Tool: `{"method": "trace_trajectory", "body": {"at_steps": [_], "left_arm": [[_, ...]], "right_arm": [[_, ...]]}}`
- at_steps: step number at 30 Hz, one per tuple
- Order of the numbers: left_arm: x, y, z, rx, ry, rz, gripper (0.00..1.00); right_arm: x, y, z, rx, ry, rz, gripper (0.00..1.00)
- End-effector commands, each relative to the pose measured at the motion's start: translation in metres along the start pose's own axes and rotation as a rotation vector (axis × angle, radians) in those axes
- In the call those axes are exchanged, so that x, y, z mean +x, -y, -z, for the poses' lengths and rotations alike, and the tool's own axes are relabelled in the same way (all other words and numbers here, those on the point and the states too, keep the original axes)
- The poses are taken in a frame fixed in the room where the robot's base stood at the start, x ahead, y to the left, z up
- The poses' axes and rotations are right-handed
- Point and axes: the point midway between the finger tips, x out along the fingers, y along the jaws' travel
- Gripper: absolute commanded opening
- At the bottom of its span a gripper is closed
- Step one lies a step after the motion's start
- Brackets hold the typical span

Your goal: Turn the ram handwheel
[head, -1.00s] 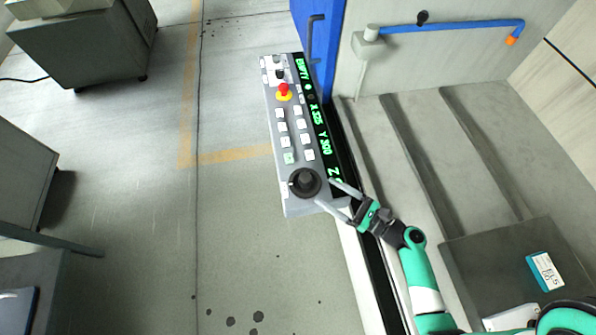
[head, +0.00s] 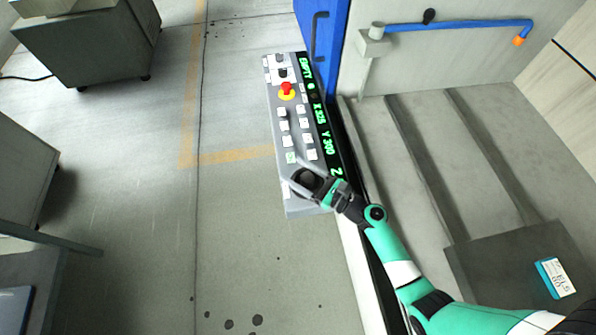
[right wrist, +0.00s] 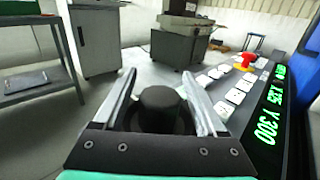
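The ram handwheel appears to be the round black knob (head: 307,181) at the near end of the grey control panel (head: 300,212). It also shows in the right wrist view (right wrist: 160,108). My right gripper (head: 298,176) is at the knob, with one finger on each side of it. In the right wrist view the fingers (right wrist: 162,90) stand apart with the knob between them and small gaps at both sides, so the gripper looks open. Whether a finger touches the knob lower down is hidden. My left gripper is in neither view.
White buttons and a red stop button (head: 287,89) on a yellow base sit farther along the panel. A green readout runs along its right side. A blue door (head: 322,40) stands beyond it. A grey machine bed with slots (head: 420,150) lies to the right.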

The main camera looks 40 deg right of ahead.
Motion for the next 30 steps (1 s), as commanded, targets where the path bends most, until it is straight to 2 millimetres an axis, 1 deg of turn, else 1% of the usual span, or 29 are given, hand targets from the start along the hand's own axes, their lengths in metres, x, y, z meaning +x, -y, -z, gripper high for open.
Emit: {"method": "trace_trajectory", "body": {"at_steps": [1,5,6,8,9,11,12,22,30], "left_arm": [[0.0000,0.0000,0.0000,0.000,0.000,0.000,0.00],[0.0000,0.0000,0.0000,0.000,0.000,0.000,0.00],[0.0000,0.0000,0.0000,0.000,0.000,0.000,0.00],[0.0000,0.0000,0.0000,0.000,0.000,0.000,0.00],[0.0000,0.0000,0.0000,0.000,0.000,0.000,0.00],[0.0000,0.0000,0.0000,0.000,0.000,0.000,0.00],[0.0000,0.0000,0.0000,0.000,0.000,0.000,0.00],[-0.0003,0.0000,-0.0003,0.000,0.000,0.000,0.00],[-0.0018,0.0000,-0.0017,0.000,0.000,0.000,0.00]], "right_arm": [[-0.0001,0.0001,0.0000,0.000,0.000,0.000,0.63],[-0.0003,0.0001,0.0000,0.000,0.000,0.000,0.40],[-0.0003,0.0001,0.0000,0.000,0.000,0.000,0.33],[-0.0003,0.0001,0.0000,0.000,0.000,0.000,0.22],[-0.0003,0.0001,0.0000,0.000,0.000,0.000,0.15],[-0.0003,0.0001,0.0000,0.000,0.000,0.000,0.04],[-0.0004,0.0001,0.0000,0.000,0.000,0.000,0.00],[-0.0003,0.0002,0.0003,0.000,0.000,0.028,0.00],[-0.0005,0.0028,0.0005,0.000,0.001,0.159,0.00]]}}
